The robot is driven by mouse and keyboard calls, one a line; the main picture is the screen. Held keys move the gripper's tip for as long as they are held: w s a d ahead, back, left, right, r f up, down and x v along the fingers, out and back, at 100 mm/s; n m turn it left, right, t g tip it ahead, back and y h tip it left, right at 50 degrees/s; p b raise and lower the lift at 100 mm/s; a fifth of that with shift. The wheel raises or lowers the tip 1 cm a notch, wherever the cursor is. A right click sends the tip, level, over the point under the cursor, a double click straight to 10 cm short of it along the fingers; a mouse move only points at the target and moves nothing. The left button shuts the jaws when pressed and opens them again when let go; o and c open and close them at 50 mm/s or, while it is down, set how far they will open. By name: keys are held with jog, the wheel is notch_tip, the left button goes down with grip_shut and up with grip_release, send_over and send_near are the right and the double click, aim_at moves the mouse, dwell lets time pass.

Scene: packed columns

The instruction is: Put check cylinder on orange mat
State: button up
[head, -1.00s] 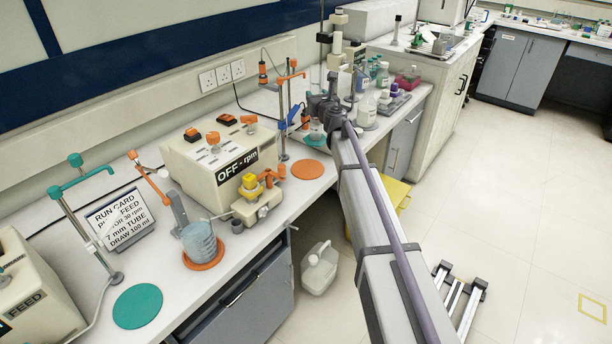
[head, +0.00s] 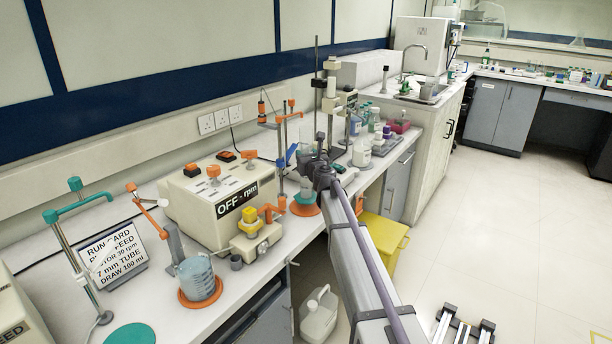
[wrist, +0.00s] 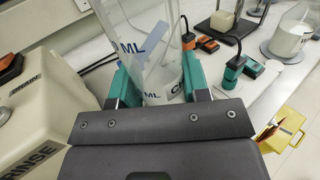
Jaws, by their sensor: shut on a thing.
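The check cylinder (wrist: 152,60) is clear, with dark "ML" lettering, and stands between the teal fingers of my gripper (wrist: 158,84) in the wrist view. My gripper is shut on it. In the head view my gripper (head: 306,188) is directly above an orange mat (head: 304,209) on the bench, to the right of the pump. The cylinder is small and partly hidden there. I cannot tell whether its base touches the mat. A second orange mat (head: 183,301) lies nearer, under a beaker of bluish liquid (head: 197,278).
The cream pump box (head: 210,200) with its pump head (head: 254,238) stands left of my gripper. An orange-clamped stand (head: 281,150) is close behind. A teal mat (head: 130,335) lies bare at the near left.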

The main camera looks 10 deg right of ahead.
notch_tip(320, 180, down, 4)
jog(key=b, duration=0.3)
jog(key=shift+r, duration=0.15)
jog(key=o, duration=1.3)
jog(key=shift+c, duration=0.2)
jog(key=s+d, duration=0.1)
jog(key=s, duration=1.1)
jog(key=shift+d+r, duration=0.2)
jog(key=shift+d, duration=0.2)
jog(key=shift+w+r, duration=0.1)
